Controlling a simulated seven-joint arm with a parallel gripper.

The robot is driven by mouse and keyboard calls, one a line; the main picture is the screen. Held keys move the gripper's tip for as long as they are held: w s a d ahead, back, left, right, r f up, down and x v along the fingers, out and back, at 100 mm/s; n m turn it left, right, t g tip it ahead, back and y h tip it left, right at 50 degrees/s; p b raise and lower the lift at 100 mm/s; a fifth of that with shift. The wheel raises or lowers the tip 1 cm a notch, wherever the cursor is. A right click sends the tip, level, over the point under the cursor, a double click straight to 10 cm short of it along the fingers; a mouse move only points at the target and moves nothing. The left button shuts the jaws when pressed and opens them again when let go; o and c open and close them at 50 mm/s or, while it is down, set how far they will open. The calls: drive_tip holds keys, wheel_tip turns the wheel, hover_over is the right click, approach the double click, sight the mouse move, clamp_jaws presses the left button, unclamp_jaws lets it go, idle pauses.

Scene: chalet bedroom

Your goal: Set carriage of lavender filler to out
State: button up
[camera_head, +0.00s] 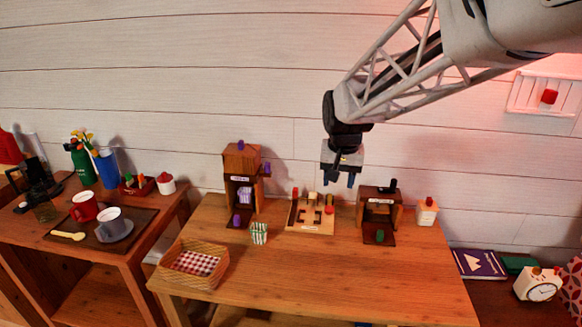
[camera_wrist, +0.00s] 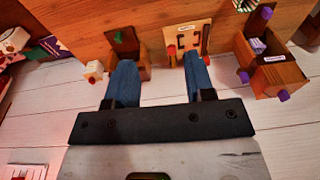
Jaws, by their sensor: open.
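A tall wooden dispenser (camera_head: 241,160) with purple knobs, which I take as the lavender filler, stands at the left rear of the wooden table. A purple-striped piece (camera_head: 245,195) sits in its opening. A purple knob (camera_head: 236,220) stands low at its front, apparently on the carriage; how far the carriage is out is unclear. Other purple knobs are on its top and right side. The wrist view shows the filler (camera_wrist: 278,75) inverted at right. My gripper (camera_head: 338,180) is open and empty, high above the table's rear, right of the filler. Its blue fingers (camera_wrist: 158,62) are apart.
A wooden board (camera_head: 310,226) with small coloured pieces stands right of the filler. A similar green-knobbed dispenser (camera_head: 380,193) is farther right. A striped cup (camera_head: 259,233) is close in front of the filler; a basket (camera_head: 194,263) is front left. The table's front middle is clear.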

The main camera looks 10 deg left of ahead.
drive_tip(key=w+a+f, duration=0.5)
drive_tip(key=w+a, duration=0.3)
drive_tip(key=a, duration=0.1)
drive_tip(key=g, duration=0.1)
hover_over(237, 217)
wheel_tip(237, 217, down, 21)
drive_tip(key=shift+w+d+r, duration=0.1)
drive_tip(key=shift+r, duration=0.05)
drive_tip(key=shift+a+f, duration=0.2)
drive_tip(key=shift+a, duration=0.05)
drive_tip(key=shift+f, duration=3.9)
drive_tip(key=shift+c, duration=0.2)
clamp_jaws()
